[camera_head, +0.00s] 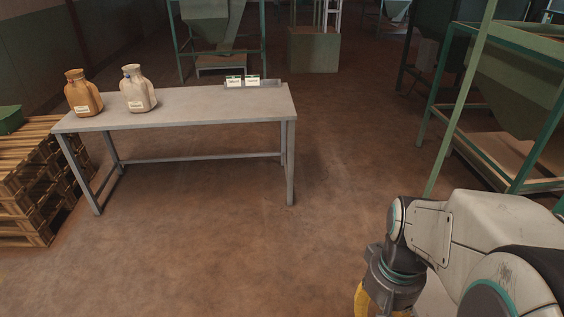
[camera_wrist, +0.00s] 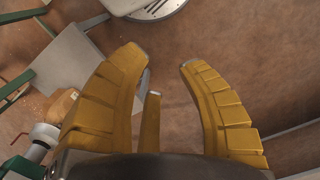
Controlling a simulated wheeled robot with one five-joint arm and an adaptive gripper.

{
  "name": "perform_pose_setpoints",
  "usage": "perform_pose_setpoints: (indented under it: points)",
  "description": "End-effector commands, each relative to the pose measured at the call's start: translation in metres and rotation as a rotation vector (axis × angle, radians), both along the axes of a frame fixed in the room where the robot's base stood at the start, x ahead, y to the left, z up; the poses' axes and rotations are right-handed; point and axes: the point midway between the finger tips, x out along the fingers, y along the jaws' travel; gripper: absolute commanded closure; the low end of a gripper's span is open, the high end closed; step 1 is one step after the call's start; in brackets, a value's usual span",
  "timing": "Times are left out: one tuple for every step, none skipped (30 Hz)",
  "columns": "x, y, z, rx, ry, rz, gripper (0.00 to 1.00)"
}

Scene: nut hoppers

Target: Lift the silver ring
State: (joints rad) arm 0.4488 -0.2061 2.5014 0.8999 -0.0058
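I cannot make out a silver ring in either view. My gripper (camera_wrist: 160,60) is open in the wrist view, with its yellow segmented fingers spread apart and bare floor showing between them. A shorter yellow finger stands between the two long ones, and a small grey piece shows behind the left finger, too hidden to identify. In the head view only the tops of the yellow fingers show at the bottom edge, right of centre, well apart from the grey table (camera_head: 200,108).
A brown jug (camera_head: 84,98) and a pale jug (camera_head: 139,93) stand on the table's left part. A shallow tray (camera_head: 268,84) with white labels lies at its back right. Pallets (camera_head: 30,170) stack at left, a green-framed hopper (camera_head: 520,75) stands right. The middle floor is clear.

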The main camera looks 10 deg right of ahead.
Motion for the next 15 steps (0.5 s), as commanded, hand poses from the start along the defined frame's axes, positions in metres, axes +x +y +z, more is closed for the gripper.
perform_pose_setpoints:
  points:
    - [0.005, 0.009, 0.016, -0.027, -0.06, 0.058, 0.65]
    - [0.008, 0.013, 0.024, -0.04, -0.092, 0.087, 0.65]
    - [0.011, 0.019, 0.033, -0.055, -0.133, 0.125, 0.65]
    - [0.013, 0.024, 0.04, -0.064, -0.164, 0.154, 0.65]
    - [0.015, 0.028, 0.047, -0.072, -0.193, 0.181, 0.65]
    - [0.017, 0.035, 0.056, -0.081, -0.231, 0.218, 0.65]
    - [0.018, 0.039, 0.062, -0.086, -0.256, 0.245, 0.65]
    - [0.019, 0.044, 0.067, -0.09, -0.28, 0.272, 0.65]
    - [0.02, 0.05, 0.073, -0.093, -0.307, 0.305, 0.65]
    - [0.02, 0.054, 0.077, -0.094, -0.323, 0.327, 0.65]
    - [0.02, 0.058, 0.08, -0.094, -0.335, 0.346, 0.65]
    - [0.021, 0.062, 0.083, -0.093, -0.347, 0.369, 0.65]
    - [0.021, 0.064, 0.084, -0.092, -0.351, 0.384, 0.65]
    - [0.021, 0.067, 0.085, -0.089, -0.353, 0.397, 0.65]
    - [0.021, 0.069, 0.085, -0.086, -0.352, 0.412, 0.63]
